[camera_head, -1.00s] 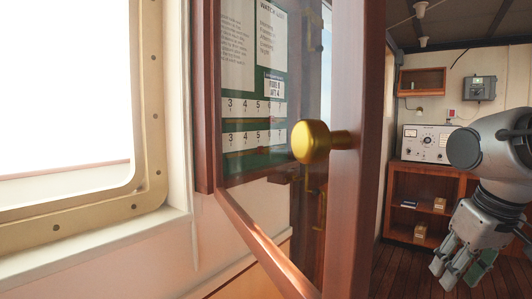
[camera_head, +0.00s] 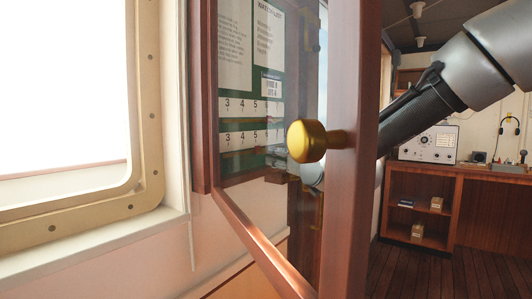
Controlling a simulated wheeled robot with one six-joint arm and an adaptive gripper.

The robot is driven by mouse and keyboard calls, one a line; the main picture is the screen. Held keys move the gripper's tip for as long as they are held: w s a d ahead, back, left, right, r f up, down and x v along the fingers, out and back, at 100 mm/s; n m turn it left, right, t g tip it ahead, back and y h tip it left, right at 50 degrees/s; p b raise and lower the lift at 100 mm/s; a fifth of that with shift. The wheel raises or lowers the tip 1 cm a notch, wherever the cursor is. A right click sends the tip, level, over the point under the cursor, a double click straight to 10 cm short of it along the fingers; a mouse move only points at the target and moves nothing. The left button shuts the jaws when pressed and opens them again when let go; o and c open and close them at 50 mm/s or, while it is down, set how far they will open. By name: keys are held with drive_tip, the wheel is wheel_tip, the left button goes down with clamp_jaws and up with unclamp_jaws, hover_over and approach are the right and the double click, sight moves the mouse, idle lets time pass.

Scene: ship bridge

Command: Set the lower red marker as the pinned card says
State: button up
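A shallow wooden case with a glazed door stands open on the wall. No red marker can be made out. My arm passes behind the door frame, and a pale part of it shows dimly through the glass. My gripper's fingers cannot be made out there.
The door's brass knob (camera_head: 307,141) and thick wooden frame (camera_head: 350,220) stand in the foreground, hiding part of the board. White printed sheets (camera_head: 235,45) hang above the strips. A window (camera_head: 70,80) is at left. A wooden cabinet (camera_head: 420,180) with a radio is at right.

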drive_tip(key=x, duration=0.7)
drive_tip(key=shift+w, duration=0.3)
drive_tip(key=shift+r, duration=0.1)
clamp_jaws()
